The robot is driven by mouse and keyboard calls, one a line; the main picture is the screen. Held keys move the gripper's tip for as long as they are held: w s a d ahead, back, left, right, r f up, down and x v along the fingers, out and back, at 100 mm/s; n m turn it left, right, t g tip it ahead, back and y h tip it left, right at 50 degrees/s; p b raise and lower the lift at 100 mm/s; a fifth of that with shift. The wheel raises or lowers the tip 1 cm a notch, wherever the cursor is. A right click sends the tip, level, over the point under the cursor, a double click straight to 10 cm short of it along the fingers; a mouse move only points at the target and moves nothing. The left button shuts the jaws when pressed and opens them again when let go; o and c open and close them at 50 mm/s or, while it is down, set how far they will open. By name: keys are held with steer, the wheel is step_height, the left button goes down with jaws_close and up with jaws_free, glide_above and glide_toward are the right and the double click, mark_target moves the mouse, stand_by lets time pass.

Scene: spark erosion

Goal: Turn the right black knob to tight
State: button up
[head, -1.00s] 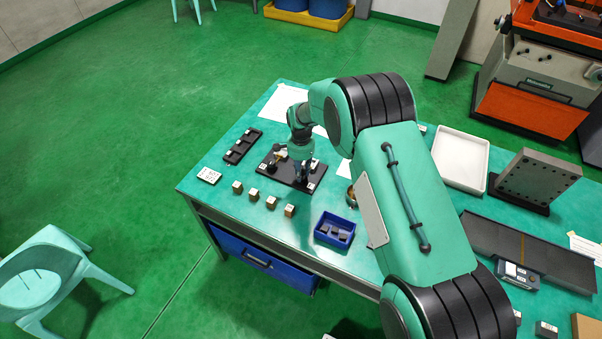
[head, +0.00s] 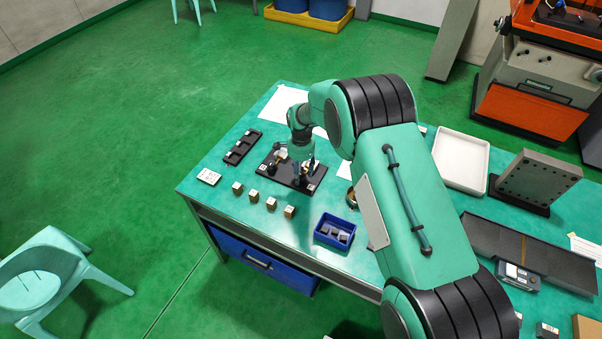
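A black fixture plate (head: 272,170) lies on the green table, with small light and dark parts on it. My gripper (head: 299,172) points down over the right part of this plate. A small dark part (head: 303,181) shows at the plate's right end, just below my gripper, and may be the right black knob. A pale block (head: 310,165) shows to the right of my gripper. The fingers are too small and dark to tell whether they are open or shut, or touching anything. My wrist hides part of the fixture.
Several small blocks (head: 253,196) stand in a row in front of the plate. A black tray (head: 242,147) lies to its left, with a white card (head: 209,176) near the table edge. A blue bin (head: 334,231) holding grey pieces stands to the right.

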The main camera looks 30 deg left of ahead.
mark_target(301, 174)
step_height(301, 174, up, 12)
stand_by(0.9)
stand_by(0.4)
